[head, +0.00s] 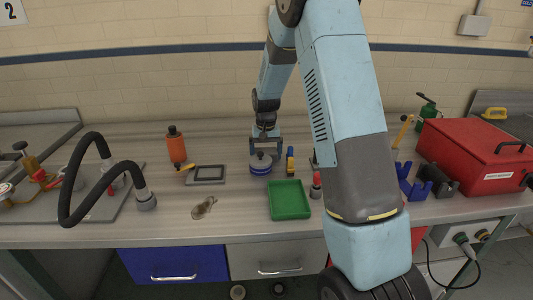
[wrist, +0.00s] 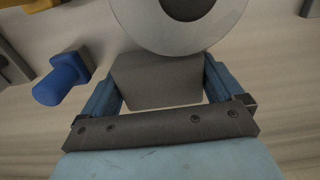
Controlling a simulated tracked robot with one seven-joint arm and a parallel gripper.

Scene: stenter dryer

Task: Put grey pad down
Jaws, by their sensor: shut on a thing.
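My gripper (head: 265,150) hangs over the middle of the bench, pointing down, just above and behind a round blue-and-grey piece (head: 261,166). In the wrist view my gripper (wrist: 159,84) has its two blue fingers shut on the grey pad (wrist: 155,80), a plain block. The round piece shows there as a pale disc (wrist: 137,25) with a dark centre, close beyond the pad. I cannot tell whether pad and disc touch. In the head view the pad is too small and covered to make out clearly.
A green tray (head: 289,200) is in front, and a blue-and-yellow tool (head: 290,160) is close right. A red toolbox (head: 470,158) is far right. A black hose (head: 75,180) arches at left.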

